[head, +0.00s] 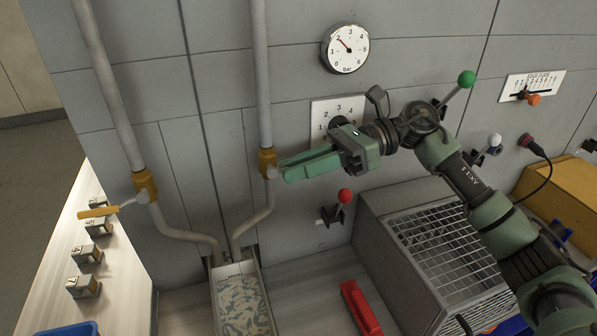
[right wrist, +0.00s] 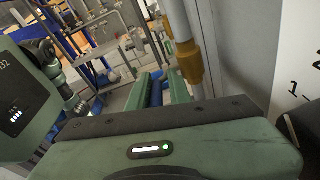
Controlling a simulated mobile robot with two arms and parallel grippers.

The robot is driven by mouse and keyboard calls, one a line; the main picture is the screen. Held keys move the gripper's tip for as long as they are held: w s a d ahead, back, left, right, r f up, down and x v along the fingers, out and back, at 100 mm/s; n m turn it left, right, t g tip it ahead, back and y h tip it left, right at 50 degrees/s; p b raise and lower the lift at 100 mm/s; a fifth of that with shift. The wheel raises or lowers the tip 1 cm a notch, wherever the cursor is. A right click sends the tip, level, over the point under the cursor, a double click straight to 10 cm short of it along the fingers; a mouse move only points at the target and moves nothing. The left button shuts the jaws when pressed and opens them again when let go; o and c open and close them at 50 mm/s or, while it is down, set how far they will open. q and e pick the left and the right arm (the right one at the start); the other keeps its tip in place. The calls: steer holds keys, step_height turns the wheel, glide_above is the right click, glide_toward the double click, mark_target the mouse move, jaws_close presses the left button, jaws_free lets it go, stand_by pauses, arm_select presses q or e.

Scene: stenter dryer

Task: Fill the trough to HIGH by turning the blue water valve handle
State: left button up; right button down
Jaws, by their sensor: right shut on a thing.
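My right gripper (head: 284,172) is shut at the yellow valve body (head: 267,160) on the right-hand pipe. In the right wrist view, a blue handle (right wrist: 156,95) shows between the green fingers (right wrist: 158,82); in the head view the fingers hide it. The handle points out to the right of the pipe, roughly level. The trough (head: 268,300) is below, under the lower ends of both pipes. My left gripper is out of view.
The left-hand pipe has its own valve with a yellow handle (head: 98,211). A red-knobbed lever (head: 345,196) juts from the wall below my right gripper. A dial gauge (head: 345,48) is above. A grey wire-grid box (head: 376,228) and a red object (head: 360,308) are at lower right.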

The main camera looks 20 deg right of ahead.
steer(key=shift+s+a+r+h, duration=0.15)
steer(key=shift+r+h, duration=0.2)
steer(key=shift+h, duration=0.55)
steer(key=shift+a+r+h+p, duration=0.15)
steer(key=shift+r+h+p, duration=0.2)
steer(key=shift+h, duration=0.45)
steer(key=shift+a+r+h+p, duration=0.15)
steer(key=shift+h+p, duration=0.3)
steer(key=shift+h, duration=0.35)
steer(key=shift+a+h, duration=0.1)
steer(key=shift+h, duration=0.3)
steer(key=c, duration=1.4)
jaws_free()
steer(key=shift+s, duration=0.1)
steer(key=shift+c, duration=0.2)
steer(key=shift+a+r, duration=0.1)
